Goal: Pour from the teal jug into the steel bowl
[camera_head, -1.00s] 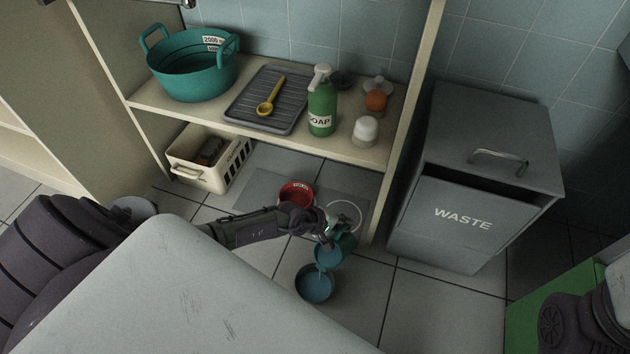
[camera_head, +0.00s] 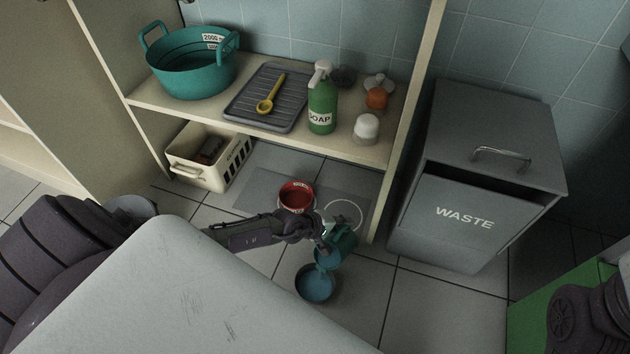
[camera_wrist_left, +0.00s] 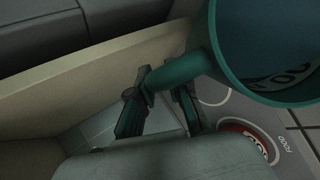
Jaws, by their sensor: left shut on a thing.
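The teal jug (camera_head: 343,239) is tilted, its mouth facing down and toward the front, over the bowl. My left gripper (camera_head: 318,240) is shut on the jug's handle; the left wrist view shows the handle (camera_wrist_left: 185,68) between the fingers (camera_wrist_left: 160,95) and the jug's round body (camera_wrist_left: 225,60). The steel bowl (camera_head: 315,297) stands on the floor tiles just below the jug's mouth, with a blue surface inside that looks like liquid. Whether a stream is falling between mouth and bowl is hard to tell. My right gripper is outside the views.
A red bowl (camera_head: 297,209) stands on a grey mat (camera_head: 262,190) behind my left gripper; a white ring marks the mat's right side. The shelf (camera_head: 240,125) overhangs it, with its upright at right. A waste bin (camera_head: 450,225) stands right. Tiles right of the bowl are clear.

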